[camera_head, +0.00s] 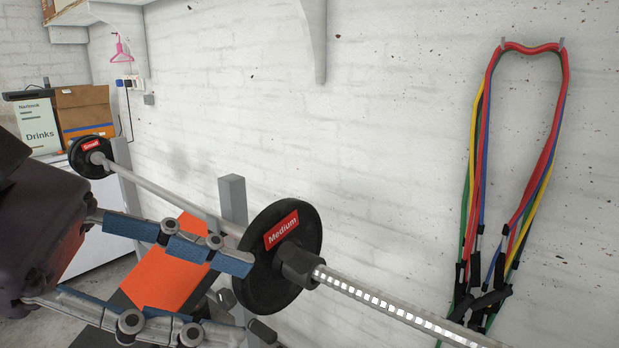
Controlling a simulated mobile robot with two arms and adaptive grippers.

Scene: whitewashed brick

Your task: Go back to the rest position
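My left gripper (255,296) reaches in from the left. Its two blue-padded fingers are spread wide, with nothing visible held between them. The upper fingertip overlaps the left edge of a black weight plate labelled "Medium" (306,222) in the picture; I cannot tell if they touch. The lower fingertip is below that plate. The plate sits on a barbell (390,307), with a dark collar (297,262) beside it. A plate labelled "Small" (90,157) is at the bar's far end. My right gripper is not in view.
An orange bench pad (165,272) lies under the bar, between grey rack posts (232,200). Colourful resistance bands (475,170) hang on the white brick wall at right. A cardboard box (82,108) and a "Drinks" sign (36,124) stand at back left.

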